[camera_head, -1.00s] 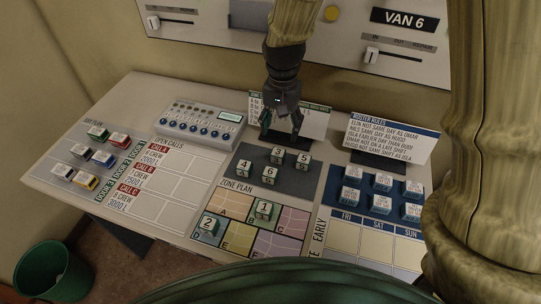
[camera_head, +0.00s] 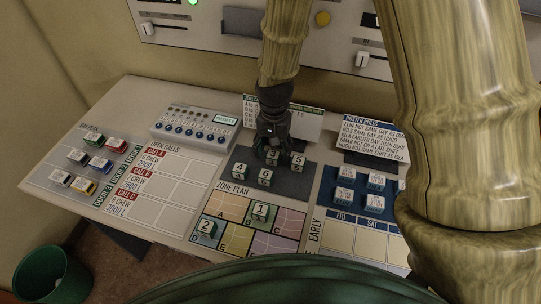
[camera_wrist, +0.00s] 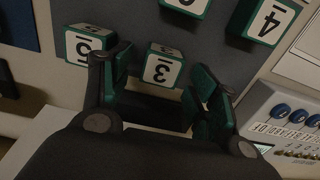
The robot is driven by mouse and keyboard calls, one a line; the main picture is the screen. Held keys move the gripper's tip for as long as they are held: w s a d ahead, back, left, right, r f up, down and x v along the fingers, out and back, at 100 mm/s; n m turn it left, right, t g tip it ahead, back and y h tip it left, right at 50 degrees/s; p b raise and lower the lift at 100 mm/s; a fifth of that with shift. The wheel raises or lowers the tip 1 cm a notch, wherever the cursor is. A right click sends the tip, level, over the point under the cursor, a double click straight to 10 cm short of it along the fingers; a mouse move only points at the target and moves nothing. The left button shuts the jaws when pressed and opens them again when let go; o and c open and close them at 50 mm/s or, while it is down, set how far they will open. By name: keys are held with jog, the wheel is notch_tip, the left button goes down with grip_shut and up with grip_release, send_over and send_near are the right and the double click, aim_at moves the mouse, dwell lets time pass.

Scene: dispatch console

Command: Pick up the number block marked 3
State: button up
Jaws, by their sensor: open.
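The number block marked 3 (camera_wrist: 162,67) is a small white block with green sides on the dark grey pad. In the wrist view it lies between the two green-padded fingers of my open gripper (camera_wrist: 158,92), near their tips. Whether a finger touches it I cannot tell. In the head view my gripper (camera_head: 270,150) points down over the back of the pad and partly hides block 3 (camera_head: 273,155). Block 5 (camera_head: 298,160) sits to its right, block 4 (camera_head: 240,171) to its left and block 6 (camera_head: 265,177) in front.
The zone plan (camera_head: 236,240) in front holds blocks 1 (camera_head: 262,215) and 2 (camera_head: 205,232). A rules card (camera_head: 309,122) stands close behind my gripper. A switch panel (camera_head: 196,127) lies left, and roster blocks (camera_head: 375,182) sit right.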

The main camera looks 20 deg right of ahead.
jog(key=shift+f, duration=0.5)
jog(key=c, duration=1)
jog(key=shift+r, duration=0.15)
